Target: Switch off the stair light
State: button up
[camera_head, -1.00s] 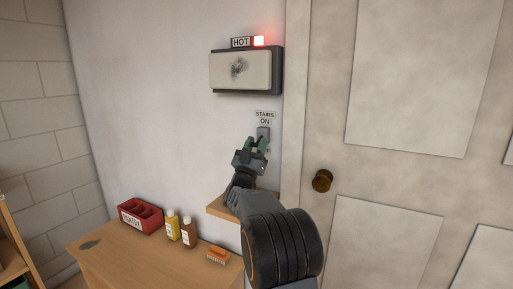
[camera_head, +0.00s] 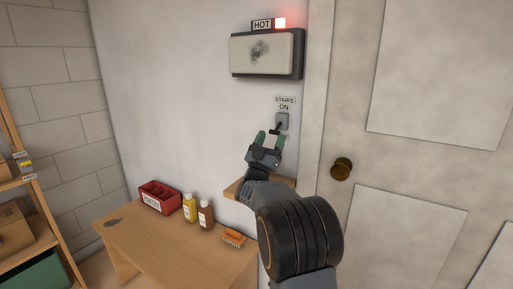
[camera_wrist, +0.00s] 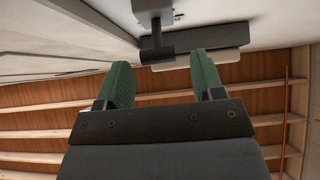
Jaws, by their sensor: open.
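The stair light switch (camera_head: 282,120) is a small grey plate on the wall left of the door, with a dark lever sticking out low on it. The label above it (camera_head: 285,103) reads "STAIRS ON". My gripper (camera_head: 270,139) is open and empty, its green fingertips just below the switch. In the wrist view the switch plate (camera_wrist: 151,8) is at the top, and its dark lever (camera_wrist: 157,46) shows just beyond the gap between my open fingers (camera_wrist: 162,68). I see no clear contact with the lever.
A white-fronted box (camera_head: 264,54) marked "HOT" with a lit red lamp hangs above the switch. A small wall shelf (camera_head: 232,188) is below my gripper. The door (camera_head: 420,165) is right. A wooden table (camera_head: 165,245) holds a red tray (camera_head: 158,208), bottles and a brush.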

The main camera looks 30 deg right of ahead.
jog(key=s+a, duration=0.5)
jog(key=a, duration=0.5)
jog(key=shift+s+r, duration=0.15)
jog(key=shift+s, duration=0.1)
jog(key=shift+a, duration=0.1)
jog(key=w+a+r+n+t+y+p, duration=0.1)
jog(key=w+a+n+t+y+p, duration=0.1)
jog(key=a+n+y+p, duration=0.6)
jog(key=w+a+r+n+t+y+p, duration=0.1)
jog(key=a+r+n+t+y+p, duration=0.2)
jog(key=y, duration=1)
jog(key=s+a+f+g+y+p, duration=0.1)
jog(key=s+f+g+p, duration=0.2)
jog(key=s, duration=0.7)
jog(key=s+a+f+n+g+y+p, duration=0.1)
jog(key=s+f+g+p, duration=0.2)
jog(key=s+g+p, duration=0.5)
jog(key=s+g, duration=0.3)
jog(key=shift+a+f+y, duration=0.35)
jog(key=shift+f+y, duration=0.05)
